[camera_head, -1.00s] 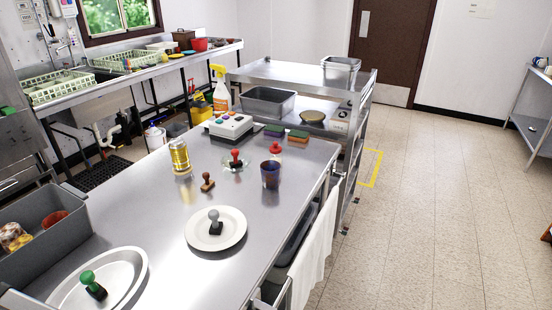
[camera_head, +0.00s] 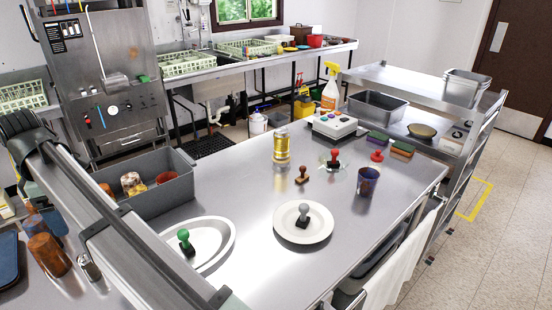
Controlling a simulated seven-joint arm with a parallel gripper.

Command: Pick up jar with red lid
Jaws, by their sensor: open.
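I cannot make out a jar with a clearly red lid. A clear jar or can with yellow contents (camera_head: 281,148) stands upright at the back of the steel table (camera_head: 255,185); its top looks pale, not red. A small jar-like thing with amber and white patches (camera_head: 132,184) is in the grey tub (camera_head: 178,198) at the left, beside a reddish-brown bowl or cup (camera_head: 165,178). A small red-topped thing (camera_head: 377,156) sits at the table's back right; its kind is unclear. My gripper is not in view.
A white plate (camera_head: 285,234) bears a grey-knobbed stamp (camera_head: 303,215). A green-knobbed stamp (camera_head: 186,243) stands in a pale oval dish (camera_head: 218,229). A dark blue cup (camera_head: 368,181), brown stamp (camera_head: 302,174) and red-knobbed stamp (camera_head: 334,158) stand farther back.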

